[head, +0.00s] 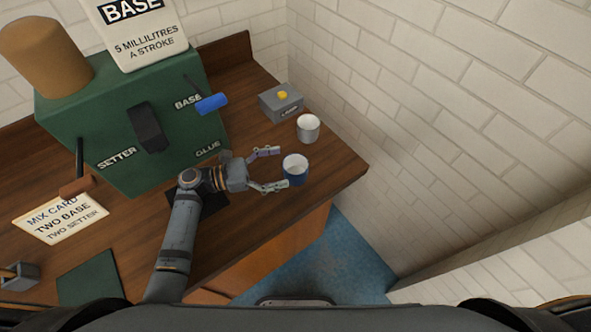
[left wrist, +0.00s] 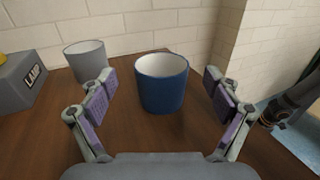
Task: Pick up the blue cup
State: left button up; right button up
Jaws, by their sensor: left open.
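The blue cup (head: 295,172) stands upright on the wooden bench near its right edge, with a white inside. It also shows in the left wrist view (left wrist: 162,88), centred just ahead of the two fingers. My left gripper (head: 275,169) is open and empty, with the cup just beyond its fingertips. In the left wrist view my left gripper (left wrist: 162,95) has one finger on each side of the cup, with visible gaps. The inside of the cup looks empty. My right gripper is not in view.
A grey-white cup (head: 308,129) stands behind the blue one. A grey lamp box (head: 281,103) with a yellow button is farther back. The green dispenser (head: 140,130) stands left of the gripper. The bench (head: 345,170) ends close to the right of the cup, and brick walls lie beyond.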

aim_at(295, 164)
pick_arm(q)
jog(key=p+x, duration=0.1)
jog(key=x, duration=0.3)
jog(key=shift+d, duration=0.2)
jog(key=shift+d+f, duration=0.15)
jog(key=shift+d, duration=0.15)
jog(key=shift+a, duration=0.15)
jog(key=shift+c, duration=0.7)
jog(key=c, duration=1.2)
